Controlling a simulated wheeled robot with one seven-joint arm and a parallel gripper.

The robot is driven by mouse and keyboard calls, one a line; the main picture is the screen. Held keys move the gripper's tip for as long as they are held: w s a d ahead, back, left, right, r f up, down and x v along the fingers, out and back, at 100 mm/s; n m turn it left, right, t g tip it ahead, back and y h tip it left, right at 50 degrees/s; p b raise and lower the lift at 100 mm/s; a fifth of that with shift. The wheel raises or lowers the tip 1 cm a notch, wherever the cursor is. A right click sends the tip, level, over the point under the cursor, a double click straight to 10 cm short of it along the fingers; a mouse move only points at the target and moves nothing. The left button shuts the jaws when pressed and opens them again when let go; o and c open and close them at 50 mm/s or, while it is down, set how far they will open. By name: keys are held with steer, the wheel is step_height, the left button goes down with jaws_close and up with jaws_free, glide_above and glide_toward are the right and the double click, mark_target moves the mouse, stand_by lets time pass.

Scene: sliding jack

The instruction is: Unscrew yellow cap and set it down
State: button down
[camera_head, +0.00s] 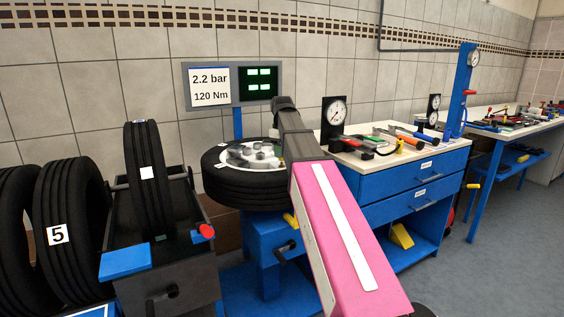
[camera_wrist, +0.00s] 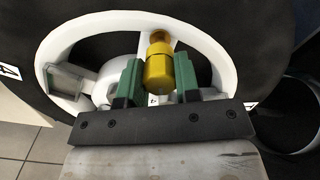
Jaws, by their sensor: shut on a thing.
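The yellow cap (camera_wrist: 158,73) is in the middle of the wrist view, between the green fingers of my gripper (camera_wrist: 160,66). My gripper is shut on the cap. An orange-brown round end (camera_wrist: 158,37) shows just beyond the cap; I cannot tell whether the two are joined. Behind them is the white wheel rim (camera_wrist: 54,51) inside a black tyre. In the head view the tyre (camera_head: 240,187) lies flat on a blue stand, and my arm hides the gripper and the cap.
A blue workbench (camera_head: 395,190) with tools and a gauge (camera_head: 335,112) stands to the right of the wheel. A display (camera_head: 230,86) reading 2.2 bar and 120 Nm stands behind. Upright tyres (camera_head: 75,225) and a dark bin with a red knob (camera_head: 206,231) are at the left.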

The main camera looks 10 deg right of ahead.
steer(key=shift+r, duration=0.15)
steer(key=shift+r, duration=0.8)
steer(key=shift+s+d, duration=0.1)
